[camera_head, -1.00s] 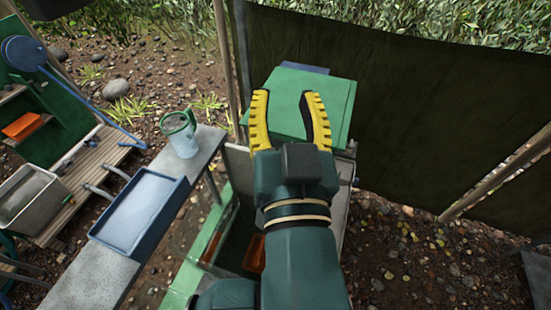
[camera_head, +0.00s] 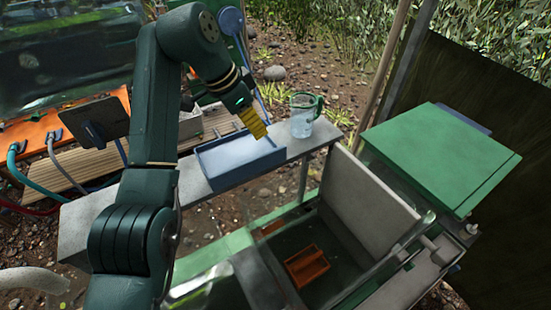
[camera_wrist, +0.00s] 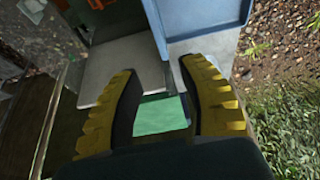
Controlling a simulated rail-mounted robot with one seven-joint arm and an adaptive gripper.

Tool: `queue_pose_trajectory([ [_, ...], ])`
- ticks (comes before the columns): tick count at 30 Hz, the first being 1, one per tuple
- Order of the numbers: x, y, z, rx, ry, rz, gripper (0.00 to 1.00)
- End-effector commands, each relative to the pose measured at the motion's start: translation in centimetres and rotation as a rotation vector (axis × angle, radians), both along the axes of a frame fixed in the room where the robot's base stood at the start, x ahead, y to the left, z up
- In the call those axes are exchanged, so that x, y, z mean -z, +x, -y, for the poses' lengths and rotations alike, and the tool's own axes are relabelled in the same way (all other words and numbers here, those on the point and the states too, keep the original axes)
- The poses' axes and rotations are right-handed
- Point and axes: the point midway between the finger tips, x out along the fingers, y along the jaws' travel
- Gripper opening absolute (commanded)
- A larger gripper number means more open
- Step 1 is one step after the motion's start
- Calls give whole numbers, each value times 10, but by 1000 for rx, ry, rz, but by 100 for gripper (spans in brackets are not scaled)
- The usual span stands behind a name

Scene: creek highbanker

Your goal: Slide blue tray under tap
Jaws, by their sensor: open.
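The blue tray (camera_head: 240,165) is a shallow rectangular tray with a pale inside. It lies on the narrow grey bench (camera_head: 100,222), left of the clear jug. My gripper (camera_head: 260,131) shows edge-on in the head view, with its yellow fingers over the tray's far right part; I cannot tell whether they touch it. In the wrist view my gripper (camera_wrist: 163,75) is open with nothing between its fingertips. A blue surface, apparently the tray (camera_wrist: 205,14), shows at the top there. I cannot make out the tap; my arm covers part of the area left of the tray.
A clear jug with a green handle (camera_head: 304,112) stands on the bench close to the tray's right. A green-lidded box (camera_head: 435,150) and a trough with an orange insert (camera_head: 306,266) are at the right. A dark panel (camera_head: 101,118) and hoses are at the left.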

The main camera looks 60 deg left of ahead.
Motion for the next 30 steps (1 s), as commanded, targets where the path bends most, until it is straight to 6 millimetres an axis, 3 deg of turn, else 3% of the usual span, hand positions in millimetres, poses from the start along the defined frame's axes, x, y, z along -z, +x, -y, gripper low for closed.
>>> queue_pose_trajectory([
  [12, 91, 38, -2, 0, -2, -2, 41],
  [18, 124, 52, -4, -2, -1, -1, 41],
  [23, 136, 56, -4, -2, 0, 0, 41],
  [30, 137, 57, -5, -3, 1, 0, 41],
])
